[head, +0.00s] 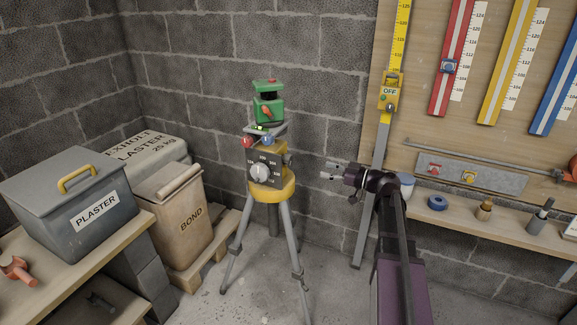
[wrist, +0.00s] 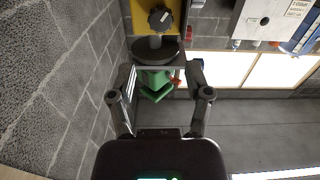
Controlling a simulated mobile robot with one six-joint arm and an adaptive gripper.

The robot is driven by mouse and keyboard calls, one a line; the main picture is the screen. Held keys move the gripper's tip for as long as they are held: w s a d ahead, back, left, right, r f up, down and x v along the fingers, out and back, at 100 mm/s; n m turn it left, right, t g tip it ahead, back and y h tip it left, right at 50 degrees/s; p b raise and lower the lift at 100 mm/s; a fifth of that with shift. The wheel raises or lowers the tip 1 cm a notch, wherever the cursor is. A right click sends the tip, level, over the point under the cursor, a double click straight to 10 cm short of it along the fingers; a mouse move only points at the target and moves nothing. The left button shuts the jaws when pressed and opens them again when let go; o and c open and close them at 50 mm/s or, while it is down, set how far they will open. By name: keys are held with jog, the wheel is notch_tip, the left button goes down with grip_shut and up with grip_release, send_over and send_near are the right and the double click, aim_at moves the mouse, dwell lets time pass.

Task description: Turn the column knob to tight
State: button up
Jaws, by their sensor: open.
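In the wrist view a black lobed knob (wrist: 160,18) shows against yellow at the top, with a dark disc (wrist: 155,52) and the green instrument (wrist: 156,84) below. I cannot read any tight mark. My gripper (head: 325,170) is open and empty, right of the block and apart from it, fingers pointing left. Its fingers (wrist: 158,95) also show in the wrist view.
A yellow staff (head: 385,125) stands behind my gripper. A BOND bag (head: 180,222) and a plaster bin (head: 75,200) are left. Grey floor lies around the tripod.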

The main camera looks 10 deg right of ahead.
aim_at(291, 161)
jog(key=shift+w+a, duration=0.1)
jog(key=shift+a, duration=0.05)
jog(key=shift+x, duration=6.75)
jog(key=c, duration=0.9)
